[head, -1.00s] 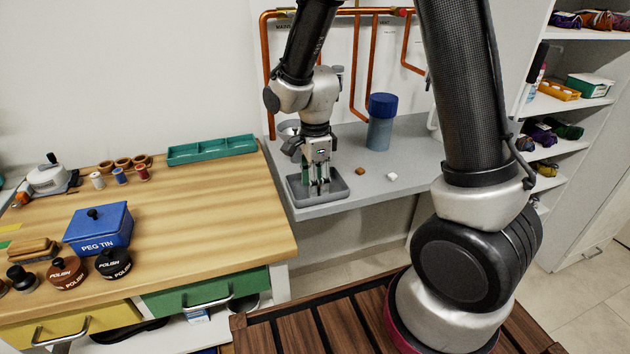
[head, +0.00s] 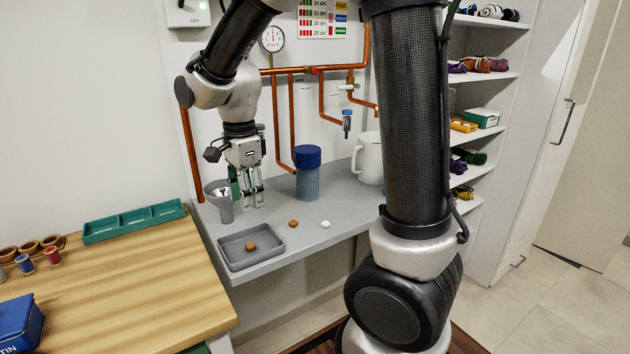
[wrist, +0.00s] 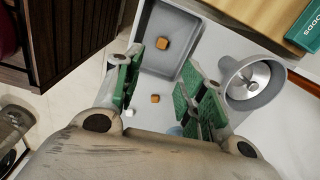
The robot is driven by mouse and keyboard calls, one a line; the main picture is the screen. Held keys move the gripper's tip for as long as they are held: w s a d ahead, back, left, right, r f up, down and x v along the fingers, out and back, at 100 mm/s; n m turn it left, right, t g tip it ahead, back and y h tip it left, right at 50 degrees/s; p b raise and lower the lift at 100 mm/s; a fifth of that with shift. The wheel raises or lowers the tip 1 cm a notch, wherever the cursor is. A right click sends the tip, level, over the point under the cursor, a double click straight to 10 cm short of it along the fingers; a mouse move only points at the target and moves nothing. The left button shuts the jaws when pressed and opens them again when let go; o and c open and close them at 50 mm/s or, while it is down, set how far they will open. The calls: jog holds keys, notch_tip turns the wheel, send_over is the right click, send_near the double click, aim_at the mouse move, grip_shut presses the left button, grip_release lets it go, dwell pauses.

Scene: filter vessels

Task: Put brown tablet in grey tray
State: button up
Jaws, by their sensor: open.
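One brown tablet (head: 250,246) lies inside the grey tray (head: 232,264), on its floor. It also shows in the wrist view (wrist: 163,43), inside the tray (wrist: 150,74). A second brown tablet (head: 293,223) lies on the grey counter just right of the tray; the wrist view shows it too (wrist: 155,99). My gripper (head: 254,204) is open and empty, raised above the counter behind the tray. In the wrist view its green-padded fingers stand well apart with nothing between them that they touch.
A white tablet (head: 325,224) lies right of the loose brown one. A grey funnel-like vessel (head: 219,201) stands close left of my gripper. A blue-lidded jar (head: 307,174) and a white jug (head: 369,158) stand behind. The wooden bench (head: 140,285) is at left.

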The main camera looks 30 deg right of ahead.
jog(key=s+d+r+n+t, duration=0.2)
jog(key=s+d+r+n, duration=0.2)
jog(key=s+d+n, duration=0.3)
jog(key=s+d+r+n+t, duration=0.2)
jog(key=s+d+r+n, duration=0.3)
jog(key=s+n, duration=0.5)
jog(key=shift+s+d+r, duration=0.25)
jog(key=shift+s+d, duration=0.5)
jog(key=shift+d, duration=0.45)
